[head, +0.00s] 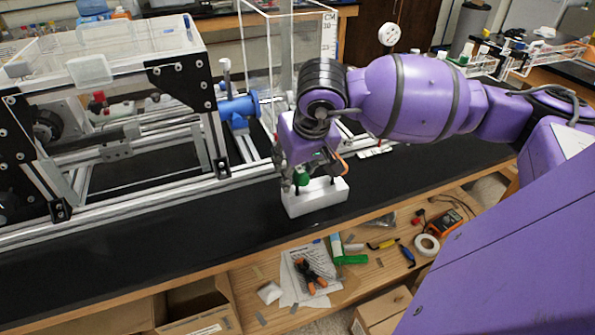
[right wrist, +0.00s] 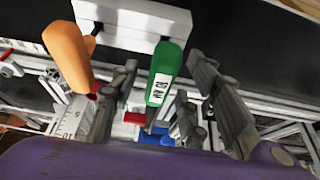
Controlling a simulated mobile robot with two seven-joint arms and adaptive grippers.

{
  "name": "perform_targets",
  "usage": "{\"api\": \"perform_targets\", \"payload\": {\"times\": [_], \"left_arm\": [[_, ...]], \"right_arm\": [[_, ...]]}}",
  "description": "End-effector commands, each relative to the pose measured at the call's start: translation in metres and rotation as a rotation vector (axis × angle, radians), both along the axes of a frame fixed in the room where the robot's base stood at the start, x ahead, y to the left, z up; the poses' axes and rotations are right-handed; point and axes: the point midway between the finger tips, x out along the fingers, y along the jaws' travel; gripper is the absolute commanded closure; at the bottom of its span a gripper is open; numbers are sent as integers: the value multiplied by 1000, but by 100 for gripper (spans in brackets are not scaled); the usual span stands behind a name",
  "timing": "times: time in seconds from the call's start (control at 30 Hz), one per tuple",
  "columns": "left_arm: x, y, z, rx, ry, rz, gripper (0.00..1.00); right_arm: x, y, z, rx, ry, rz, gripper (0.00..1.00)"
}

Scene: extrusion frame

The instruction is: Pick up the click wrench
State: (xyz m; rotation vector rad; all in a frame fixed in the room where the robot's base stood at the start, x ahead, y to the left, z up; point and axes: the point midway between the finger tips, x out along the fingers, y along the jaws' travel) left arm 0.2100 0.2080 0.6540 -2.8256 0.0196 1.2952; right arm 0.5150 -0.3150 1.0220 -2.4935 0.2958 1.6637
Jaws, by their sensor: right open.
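A white holder block (head: 318,199) stands on the black bench top, with a green-handled tool (head: 302,179) and an orange-handled tool (head: 343,164) at it. In the right wrist view the green handle (right wrist: 165,69) has a white printed label, and the orange handle (right wrist: 68,55) is to its left. I cannot read the label clearly enough to tell which tool is the click wrench. My right gripper (right wrist: 160,80) is open, its fingers on either side of the green handle with visible gaps. The orange handle is outside the fingers. My left gripper is not in view.
An aluminium extrusion frame (head: 222,168) stands left of the holder, with a blue clamp-like part (head: 238,108) beside it. A clear box stands behind. A lower wooden shelf (head: 380,262) in front holds pliers, tape and a meter.

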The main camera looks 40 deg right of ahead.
Motion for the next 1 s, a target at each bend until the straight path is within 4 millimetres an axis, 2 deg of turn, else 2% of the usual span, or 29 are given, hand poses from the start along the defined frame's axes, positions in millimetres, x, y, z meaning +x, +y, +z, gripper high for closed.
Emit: {"api": "perform_targets", "payload": {"times": [0.07, 0.37, 0.77, 0.87, 1.0], "left_arm": [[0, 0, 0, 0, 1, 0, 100], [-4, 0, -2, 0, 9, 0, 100], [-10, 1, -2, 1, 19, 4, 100], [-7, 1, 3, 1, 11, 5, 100], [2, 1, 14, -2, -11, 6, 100]], "right_arm": [[0, 0, 0, 0, 0, 0, 60], [0, 0, 0, 0, 0, 0, 100], [0, 0, 6, 1, -2, -1, 100], [0, 0, 16, 1, -3, -1, 100], [-1, 0, 40, 0, -6, -1, 100]]}}
